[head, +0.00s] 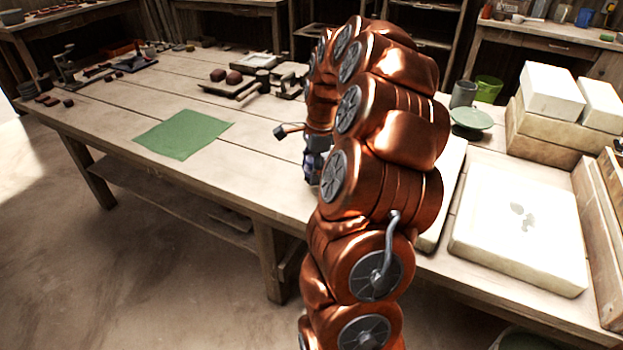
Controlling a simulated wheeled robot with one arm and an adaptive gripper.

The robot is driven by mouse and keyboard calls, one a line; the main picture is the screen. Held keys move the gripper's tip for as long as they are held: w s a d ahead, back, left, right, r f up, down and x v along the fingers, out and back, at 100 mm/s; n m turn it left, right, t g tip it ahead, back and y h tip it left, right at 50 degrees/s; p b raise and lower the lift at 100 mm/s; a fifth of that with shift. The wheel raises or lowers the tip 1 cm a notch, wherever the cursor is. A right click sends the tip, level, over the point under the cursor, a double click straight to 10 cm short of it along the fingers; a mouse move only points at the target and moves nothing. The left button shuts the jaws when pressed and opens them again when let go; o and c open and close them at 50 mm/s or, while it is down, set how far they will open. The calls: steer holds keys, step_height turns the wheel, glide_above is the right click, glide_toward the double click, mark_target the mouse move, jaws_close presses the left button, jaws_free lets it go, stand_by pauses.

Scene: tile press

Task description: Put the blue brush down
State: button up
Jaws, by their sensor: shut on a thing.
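My gripper (313,166) shows only in part, as a dark, bluish shape at the left edge of my copper-coloured arm, above the wooden table (160,93). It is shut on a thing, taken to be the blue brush. My arm hides most of the gripper and its fingertips, and I cannot make out the brush clearly. I cannot tell whether the brush touches the table. A flat green mat (183,134) lies bare on the table, left of the gripper and apart from it.
A board with brown lumps (228,83) lies behind the mat. A white plaster slab (520,215) and stacked pale blocks (553,92) take up the right side. A green cup (488,89) and a round green stand (471,119) are behind my arm. Bare planks surround the mat.

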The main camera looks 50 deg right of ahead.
steer(key=shift+w+d, duration=0.15)
steer(key=shift+w, duration=0.05)
steer(key=shift+f, duration=1.75)
steer(key=shift+f, duration=0.15)
steer(key=o, duration=1.2)
steer(key=r, duration=0.4)
steer(key=d+r, duration=0.1)
steer(key=r, duration=0.3)
steer(key=s+r, duration=0.1)
steer(key=r, duration=0.3)
steer(key=shift+d+r, duration=0.1)
steer(key=shift+d, duration=0.15)
steer(key=shift+a, duration=0.1)
